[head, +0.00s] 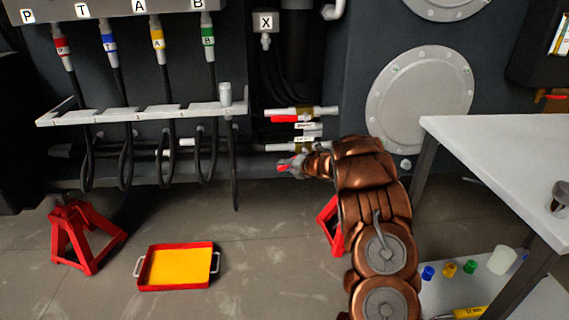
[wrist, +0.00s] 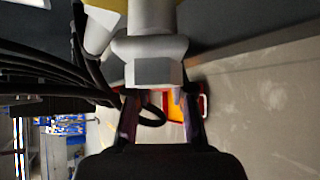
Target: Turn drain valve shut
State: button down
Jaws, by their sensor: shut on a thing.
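Two valves sit on short horizontal pipes on the dark chassis wall in the head view. The upper valve (head: 300,111) has a red lever (head: 284,119) lying along its pipe. The lower valve (head: 278,147) is just below, beside small white labels that I cannot read. My gripper (head: 288,164) is right under the lower valve, shut on its handle, with a red tip (head: 283,168) showing at the fingers. In the wrist view, the grey valve body (wrist: 150,48) fills the space ahead of my gripper (wrist: 160,100); the handle between the fingers is mostly hidden.
A red tray with a yellow inside (head: 180,268) lies on the floor at left, near a red stand (head: 80,235). A hose rack (head: 140,115) with hanging hoses is left of the valves. A white table (head: 500,150) stands at right.

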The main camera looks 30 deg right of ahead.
jog(key=shift+s+d+f, duration=0.1)
jog(key=shift+d+f, duration=0.05)
jog(key=shift+f, duration=0.15)
jog(key=c, duration=1)
grip_release()
jog(key=shift+r, duration=0.1)
jog(key=v, duration=1.2)
jog(key=shift+r, duration=0.2)
